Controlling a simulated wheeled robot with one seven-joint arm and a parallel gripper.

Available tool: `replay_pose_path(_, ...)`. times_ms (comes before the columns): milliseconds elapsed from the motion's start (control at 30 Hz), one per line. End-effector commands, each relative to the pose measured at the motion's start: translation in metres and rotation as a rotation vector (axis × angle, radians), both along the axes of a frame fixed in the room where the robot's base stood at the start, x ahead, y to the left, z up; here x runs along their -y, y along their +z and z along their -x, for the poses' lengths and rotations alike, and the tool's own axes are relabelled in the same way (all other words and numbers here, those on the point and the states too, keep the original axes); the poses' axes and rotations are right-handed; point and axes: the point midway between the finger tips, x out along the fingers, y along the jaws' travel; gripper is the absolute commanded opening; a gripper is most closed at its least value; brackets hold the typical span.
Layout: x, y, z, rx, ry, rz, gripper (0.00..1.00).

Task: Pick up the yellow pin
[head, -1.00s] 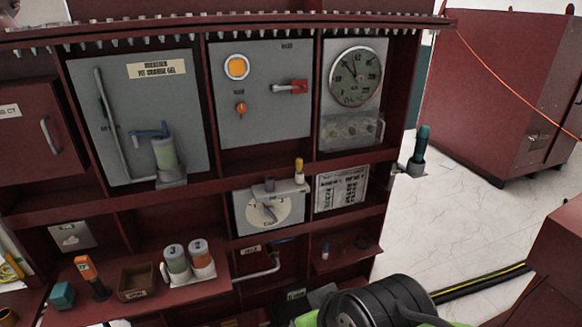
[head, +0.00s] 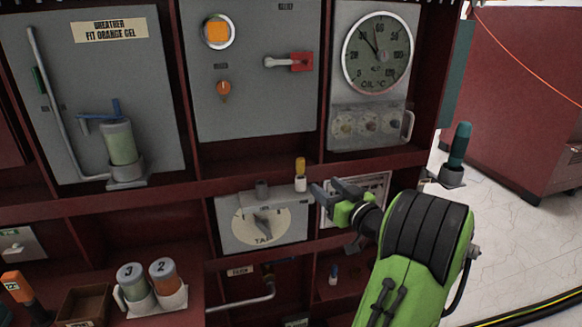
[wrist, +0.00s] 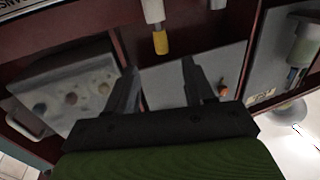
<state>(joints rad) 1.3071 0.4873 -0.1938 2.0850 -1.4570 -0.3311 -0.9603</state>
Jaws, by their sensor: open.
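The yellow pin (head: 300,168) stands upright in a white holder (head: 300,184) at the right end of the shelf above the tap dial (head: 266,228). In the wrist view, which is turned over, the yellow pin (wrist: 161,42) shows just beyond the fingertips, between their lines. My gripper (head: 327,188) is open and empty, just right of the pin and slightly lower in the head view. Its two dark fingers also show spread apart in the wrist view (wrist: 159,68). I see no contact with the pin.
A grey socket (head: 262,189) stands left of the pin on the same shelf. The panel with a red handle (head: 301,61) and the round oil gauge (head: 378,52) are above. A teal-handled lever (head: 459,150) sticks out at the right. Jars 3 and 2 (head: 165,279) stand lower left.

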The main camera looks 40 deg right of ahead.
Motion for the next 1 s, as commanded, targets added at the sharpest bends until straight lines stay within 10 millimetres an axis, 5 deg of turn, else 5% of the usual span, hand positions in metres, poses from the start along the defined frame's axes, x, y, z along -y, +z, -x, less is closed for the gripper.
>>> replay_pose_path(200,0.011,0.003,-0.054,-0.001,0.007,0.003,0.53)
replay_pose_path(600,0.025,0.004,-0.115,-0.001,0.007,0.001,0.53)
replay_pose_path(867,0.028,0.002,-0.123,-0.002,0.002,-0.001,0.53)
replay_pose_path(1000,0.028,0.002,-0.123,-0.002,0.003,-0.001,0.36)
